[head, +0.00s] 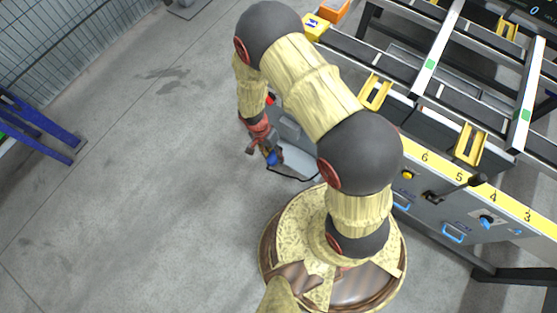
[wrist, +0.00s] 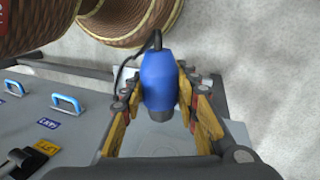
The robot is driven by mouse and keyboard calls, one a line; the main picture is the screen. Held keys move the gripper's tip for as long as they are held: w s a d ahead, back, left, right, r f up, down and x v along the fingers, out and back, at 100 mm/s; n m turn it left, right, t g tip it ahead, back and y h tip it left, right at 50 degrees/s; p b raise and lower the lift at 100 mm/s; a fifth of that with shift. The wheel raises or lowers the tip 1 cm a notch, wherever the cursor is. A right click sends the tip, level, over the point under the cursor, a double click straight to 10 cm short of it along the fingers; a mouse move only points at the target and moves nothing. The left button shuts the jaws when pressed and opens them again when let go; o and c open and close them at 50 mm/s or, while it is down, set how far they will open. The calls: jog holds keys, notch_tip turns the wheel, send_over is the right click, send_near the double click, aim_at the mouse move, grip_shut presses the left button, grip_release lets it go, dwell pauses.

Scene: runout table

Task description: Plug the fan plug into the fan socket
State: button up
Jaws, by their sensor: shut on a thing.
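My gripper (head: 262,143) is at the side of the table, left of its front panel in the head view. In the wrist view its yellow-brown fingers (wrist: 162,112) are shut on the fan plug (wrist: 158,80), a blue rounded body with a dark grey end. A black cable runs from the other end of the plug. The plug also shows as a small blue spot in the head view (head: 272,158). I cannot make out the fan socket in either view; the arm and gripper hide part of the panel.
The grey panel carries blue handles (wrist: 67,103), a black lever (head: 456,190), a yellow button (head: 407,174) and a blue knob (head: 487,221). A numbered yellow strip (head: 459,178) edges the table. A blue stand (head: 36,125) is far left. Open concrete floor lies between.

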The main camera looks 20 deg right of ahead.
jog(key=shift+w+a+r+m, duration=0.15)
jog(key=shift+w+a+m, duration=0.1)
jog(key=shift+w+m, duration=0.35)
jog(key=shift+w, duration=0.1)
jog(key=shift+w+d+b, duration=0.15)
jog(key=shift+w+d, duration=0.4)
jog(key=shift+d, duration=0.25)
jog(key=shift+w+d+b, duration=0.1)
jog(key=shift+w+d, duration=0.45)
jog(key=shift+d, duration=0.2)
jog(key=shift+w+d+b, duration=0.15)
jog(key=shift+w+d, duration=0.4)
jog(key=shift+d, duration=0.25)
jog(key=shift+w+d+b, duration=0.3)
jog(key=shift+w+d, duration=0.35)
jog(key=shift+d, duration=0.2)
dwell(0.9)
jog(key=shift+s+a, duration=0.4)
jog(key=shift+a, duration=0.1)
jog(key=shift+w+d, duration=0.55)
jog(key=shift+d, duration=0.15)
dwell(1.8)
